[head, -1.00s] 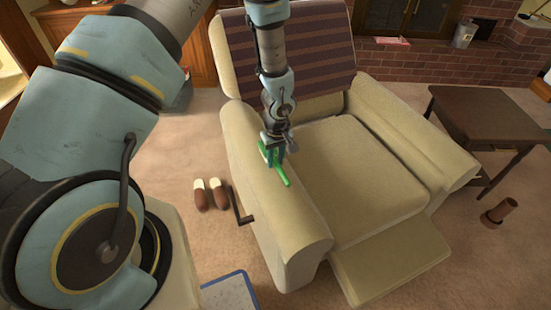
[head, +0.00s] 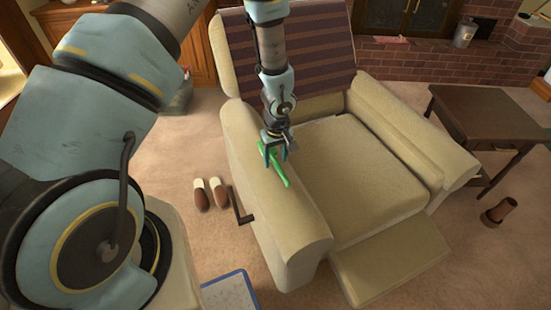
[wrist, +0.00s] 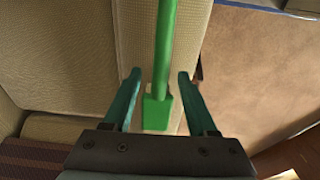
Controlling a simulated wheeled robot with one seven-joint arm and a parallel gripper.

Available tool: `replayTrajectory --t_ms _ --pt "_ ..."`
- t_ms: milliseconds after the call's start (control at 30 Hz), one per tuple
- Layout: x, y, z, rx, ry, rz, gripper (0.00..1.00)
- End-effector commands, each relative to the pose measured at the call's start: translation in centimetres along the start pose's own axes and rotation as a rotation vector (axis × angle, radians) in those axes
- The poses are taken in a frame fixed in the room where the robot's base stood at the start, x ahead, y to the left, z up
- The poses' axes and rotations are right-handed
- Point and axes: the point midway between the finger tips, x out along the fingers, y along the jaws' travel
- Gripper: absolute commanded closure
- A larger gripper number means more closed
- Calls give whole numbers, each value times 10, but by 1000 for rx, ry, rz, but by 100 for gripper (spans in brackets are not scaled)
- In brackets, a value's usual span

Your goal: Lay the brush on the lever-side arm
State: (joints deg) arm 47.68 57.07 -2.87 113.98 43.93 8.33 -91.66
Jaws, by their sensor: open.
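The green brush (head: 278,167) lies lengthwise along the top of the lever-side arm (head: 300,222) of the beige recliner. The lever (head: 239,206) sticks out from that arm's outer side. My gripper (head: 272,150) is just above the brush's back end, open and pointing down. In the wrist view the brush (wrist: 166,50) runs between the two teal fingers, its wider block end closest to my palm, with gaps on both sides. The fabric of the lever-side arm (wrist: 140,35) shows under it.
A striped blanket (head: 300,50) hangs over the recliner's back. The seat (head: 360,175) is empty. Brown slippers (head: 201,195) lie on the carpet beside the lever. A dark side table (head: 485,115) and a brown cup-like object (head: 499,212) are at the right.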

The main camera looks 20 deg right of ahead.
Motion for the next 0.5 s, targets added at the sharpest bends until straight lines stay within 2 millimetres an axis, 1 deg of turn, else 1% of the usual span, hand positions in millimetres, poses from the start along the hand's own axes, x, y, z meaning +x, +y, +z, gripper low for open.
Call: replayTrajectory --t_ms 167,400,500 --pt "-31 1 -2 -3 4 6 42" --pt "-79 1 -2 -4 4 5 42" --pt "-95 1 -1 -3 3 4 42"
